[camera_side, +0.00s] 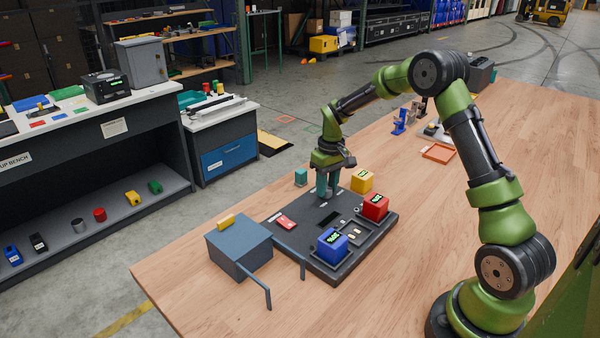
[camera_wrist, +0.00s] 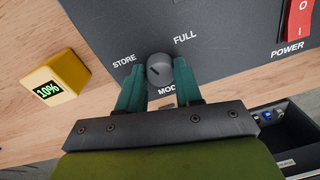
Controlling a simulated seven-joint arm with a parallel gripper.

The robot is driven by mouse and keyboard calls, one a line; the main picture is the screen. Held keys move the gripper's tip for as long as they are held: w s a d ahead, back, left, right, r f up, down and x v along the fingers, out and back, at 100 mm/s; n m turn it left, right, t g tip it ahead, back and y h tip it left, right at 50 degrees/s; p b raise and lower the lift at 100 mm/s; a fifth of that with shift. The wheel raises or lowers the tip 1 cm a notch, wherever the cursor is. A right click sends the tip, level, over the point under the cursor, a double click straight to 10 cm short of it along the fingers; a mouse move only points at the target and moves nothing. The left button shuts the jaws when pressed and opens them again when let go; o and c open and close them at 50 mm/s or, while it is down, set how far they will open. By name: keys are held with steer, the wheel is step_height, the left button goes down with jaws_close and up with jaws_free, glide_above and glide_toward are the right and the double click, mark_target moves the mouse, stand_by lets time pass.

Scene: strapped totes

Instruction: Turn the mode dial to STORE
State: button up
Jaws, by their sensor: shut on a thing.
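The mode dial (camera_wrist: 158,68) is a round grey knob on the dark panel (camera_wrist: 225,50), seen in the wrist view. The word STORE is printed to its upper left, FULL to its upper right, and a partly covered MODE label below it. A short mark on the dial's face lies on its left side, roughly towards STORE. My gripper (camera_wrist: 161,82) has its two teal fingers shut on the dial, one on each side. In the side view my gripper (camera_side: 326,194) points down at the far part of the dark panel (camera_side: 300,240), and the dial is hidden there.
A red POWER switch (camera_wrist: 298,22) sits on the panel. Yellow (camera_side: 362,181), red (camera_side: 375,207) and blue (camera_side: 332,246) blocks with displays stand around it. The table's right is mostly clear.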

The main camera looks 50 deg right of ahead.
mark_target(328, 186)
steer(key=n, duration=0.3)
steer(key=shift+n, duration=2.2)
steer(key=o, duration=1)
steer(key=shift+o, duration=0.2)
step_height(328, 186, up, 17)
steer(key=shift+w+d, duration=0.25)
steer(key=shift+d, duration=0.15)
